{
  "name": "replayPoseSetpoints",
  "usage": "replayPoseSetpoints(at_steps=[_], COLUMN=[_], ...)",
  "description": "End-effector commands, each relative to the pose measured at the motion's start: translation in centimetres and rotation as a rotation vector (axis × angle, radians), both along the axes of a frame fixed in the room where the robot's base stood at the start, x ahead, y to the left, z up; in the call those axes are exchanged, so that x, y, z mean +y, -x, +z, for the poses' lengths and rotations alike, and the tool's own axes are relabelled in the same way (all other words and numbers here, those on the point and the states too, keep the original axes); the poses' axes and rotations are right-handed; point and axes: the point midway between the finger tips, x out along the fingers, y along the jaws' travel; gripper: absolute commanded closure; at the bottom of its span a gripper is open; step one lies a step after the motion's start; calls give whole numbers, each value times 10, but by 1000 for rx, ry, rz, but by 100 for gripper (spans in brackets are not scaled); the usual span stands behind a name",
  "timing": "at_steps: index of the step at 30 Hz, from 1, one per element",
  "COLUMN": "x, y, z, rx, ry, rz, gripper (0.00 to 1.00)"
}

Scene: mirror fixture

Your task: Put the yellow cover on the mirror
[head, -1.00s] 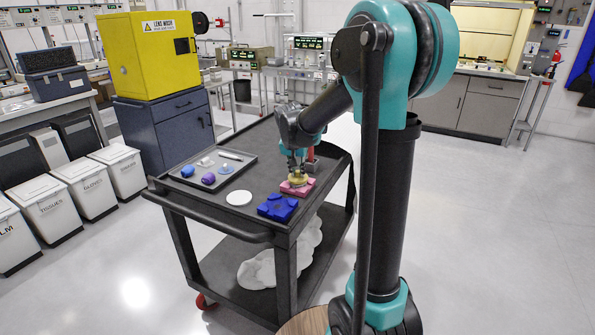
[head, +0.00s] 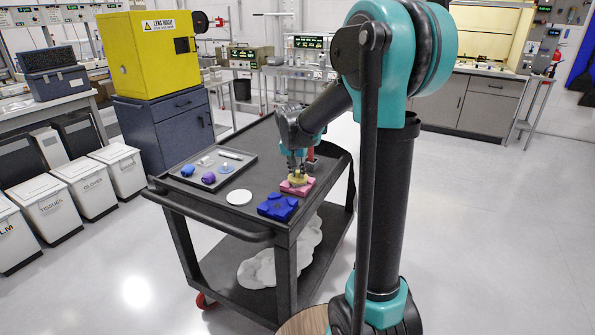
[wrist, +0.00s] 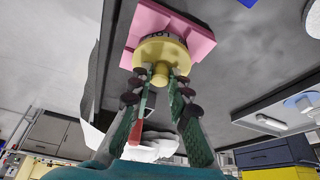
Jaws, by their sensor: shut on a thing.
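The yellow cover (wrist: 158,54) is a round cap with a small knob, and my gripper (wrist: 160,78) is shut on that knob. The cover sits at the pink fixture (wrist: 178,22), close against a dark grey marked ring that shows between them in the wrist view. I cannot tell whether the cover is fully seated. The mirror face itself is hidden behind the cover. In the head view the yellow cover (head: 296,180) is on top of the pink fixture (head: 297,189), with my gripper (head: 296,168) pointing down onto it from above.
A blue fixture block (head: 278,207) lies in front of the pink one on the dark cart (head: 258,235). A white disc (head: 239,197) lies to the left. A shallow tray (head: 185,171) holds several small items. A red-and-grey object (head: 313,163) stands close behind my gripper.

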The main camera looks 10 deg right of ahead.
Motion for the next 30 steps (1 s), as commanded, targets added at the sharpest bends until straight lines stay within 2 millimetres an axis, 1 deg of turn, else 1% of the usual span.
replayPoseSetpoints(at_steps=[8, 9, 15, 21, 26, 30], x=[0, 0, 0, 0, 0, 0], y=[0, 0, 0, 0, 0, 0], z=[0, 0, 0, 0, 0, 0], rx=[0, 0, 0, 0, 0, 0], ry=[0, 0, 0, 0, 0, 0], rz=[0, 0, 0, 0, 0, 0], gripper=[97, 81, 58, 58, 38, 38])
